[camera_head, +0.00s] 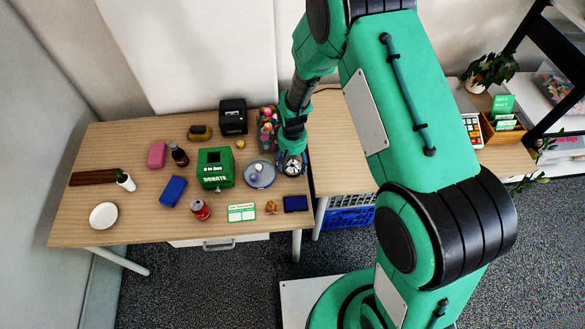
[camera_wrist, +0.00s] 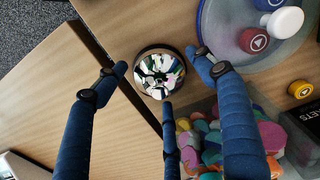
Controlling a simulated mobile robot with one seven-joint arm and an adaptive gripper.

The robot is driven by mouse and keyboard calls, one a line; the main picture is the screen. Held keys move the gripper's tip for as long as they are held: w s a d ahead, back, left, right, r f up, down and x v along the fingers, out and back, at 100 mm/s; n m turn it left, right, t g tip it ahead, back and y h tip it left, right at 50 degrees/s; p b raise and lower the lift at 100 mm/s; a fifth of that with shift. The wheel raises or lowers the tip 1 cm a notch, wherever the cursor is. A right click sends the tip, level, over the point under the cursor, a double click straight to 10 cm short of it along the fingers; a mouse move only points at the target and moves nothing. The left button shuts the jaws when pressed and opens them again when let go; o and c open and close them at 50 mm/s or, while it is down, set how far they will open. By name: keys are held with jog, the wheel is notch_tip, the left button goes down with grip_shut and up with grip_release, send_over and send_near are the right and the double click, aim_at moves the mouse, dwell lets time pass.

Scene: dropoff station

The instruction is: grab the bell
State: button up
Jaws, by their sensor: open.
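The bell (camera_wrist: 159,73) is a shiny, rounded dome with a dark rim and bright reflections. It stands on the wooden table close to a table edge or seam. In the head view the bell (camera_head: 291,164) shows just below the end of my arm, partly covered. My gripper (camera_wrist: 160,78) has blue fingers, spread open around the bell in the wrist view. One finger is to its left, one to its right and one below it in the picture. I cannot tell whether any finger touches it.
A green donate box (camera_head: 215,170) is farther left, and a dark blue item (camera_head: 296,203) lies in front.

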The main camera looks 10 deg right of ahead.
jog(key=shift+f, duration=0.65)
jog(key=c, duration=1.1)
jog(key=shift+o, duration=0.2)
jog(key=shift+r, duration=0.1)
jog(key=shift+r, duration=0.45)
notch_tip(320, 180, up, 3)
jog(key=shift+p, duration=0.55)
jog(key=s+d, duration=0.1)
jog(key=s, duration=0.4)
jog(key=s+d+p, duration=0.1)
jog(key=s, duration=0.4)
jog(key=s+d+r, duration=0.1)
jog(key=s, duration=0.4)
jog(key=shift+s+d+p, duration=0.25)
jog(key=shift+s+p, duration=0.05)
jog(key=shift+p, duration=0.1)
